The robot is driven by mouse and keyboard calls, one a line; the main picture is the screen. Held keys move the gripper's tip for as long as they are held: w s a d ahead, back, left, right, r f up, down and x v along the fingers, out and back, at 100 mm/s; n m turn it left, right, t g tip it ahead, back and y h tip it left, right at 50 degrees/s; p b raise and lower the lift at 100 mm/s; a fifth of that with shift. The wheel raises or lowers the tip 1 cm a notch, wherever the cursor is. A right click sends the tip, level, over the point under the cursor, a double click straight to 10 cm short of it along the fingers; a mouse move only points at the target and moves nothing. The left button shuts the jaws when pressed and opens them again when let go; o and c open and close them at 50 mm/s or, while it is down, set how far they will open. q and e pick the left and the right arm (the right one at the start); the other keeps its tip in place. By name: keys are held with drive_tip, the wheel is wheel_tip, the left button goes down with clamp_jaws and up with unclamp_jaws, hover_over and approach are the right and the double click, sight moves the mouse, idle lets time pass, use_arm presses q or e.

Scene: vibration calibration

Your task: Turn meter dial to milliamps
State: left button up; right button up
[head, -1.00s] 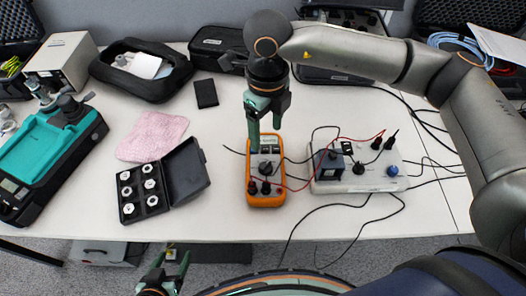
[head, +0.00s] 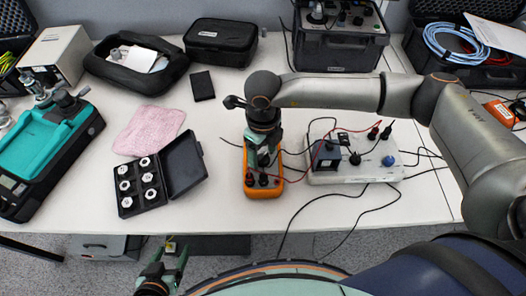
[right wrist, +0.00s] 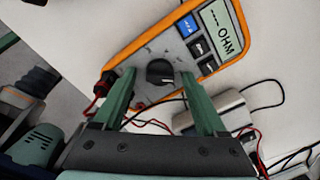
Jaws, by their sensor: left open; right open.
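The orange handheld meter (head: 262,188) lies on the white table, with leads plugged in at its near end. In the right wrist view the meter (right wrist: 243,30) shows "OHM" on its display (right wrist: 222,33). Its black round dial (right wrist: 160,72) sits between and just beyond my right gripper's open fingers (right wrist: 163,92). My right gripper (head: 263,150) is over the meter in the head view and hides its upper part. I cannot tell whether a finger touches the dial. My left gripper (head: 171,268) is open and empty, in front of the table's near edge.
A grey-white box with knobs and terminals (head: 345,176) stands right of the meter, joined by red and black leads. A black case of white fittings (head: 183,165) lies left. A pink cloth (head: 148,130) and black cases lie farther back.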

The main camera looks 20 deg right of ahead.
clamp_jaws()
idle(0.5)
use_arm(q)
drive_tip(key=shift+f, duration=0.15)
use_arm(e)
drive_tip(key=shift+m, duration=0.3)
drive_tip(key=m+b, duration=0.1)
drive_tip(key=m, duration=0.1)
drive_tip(key=shift+m, duration=0.3)
drive_tip(key=m, duration=0.3)
drive_tip(key=shift+b, duration=0.35)
use_arm(q)
drive_tip(key=shift+w+d+f, duration=0.25)
drive_tip(key=shift+w+d, duration=0.15)
drive_tip(key=shift+d, duration=0.15)
use_arm(e)
drive_tip(key=shift+m, duration=0.8)
use_arm(q)
drive_tip(key=shift+s+f, duration=0.1)
drive_tip(key=shift+s, duration=0.05)
